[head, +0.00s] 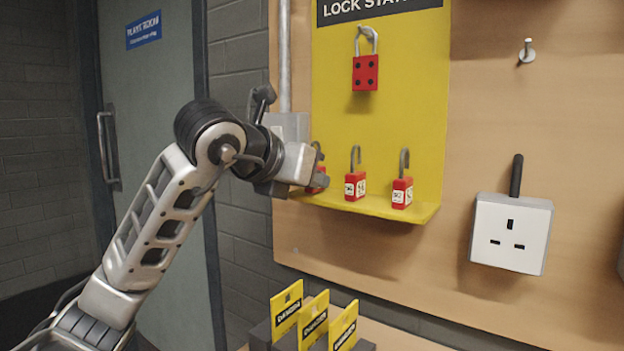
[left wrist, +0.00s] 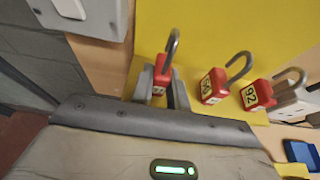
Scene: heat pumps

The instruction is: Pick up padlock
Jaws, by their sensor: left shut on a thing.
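Several red padlocks with open grey shackles and white number labels stand on the yellow lock station shelf (head: 425,212). My left gripper (head: 312,181) is at the left end of the shelf, shut on the leftmost padlock (head: 321,170). In the left wrist view this padlock (left wrist: 162,75) is upright between the two fingers, its shackle rising above them. The gripper hides most of it in the head view. The middle padlock (head: 355,186) and the right padlock (head: 402,192) stand apart from the gripper, to its right. My right gripper is not in view.
A grey box with a conduit (head: 285,60) is close behind my gripper. Yellow danger tags (head: 314,318) stand in a holder below.

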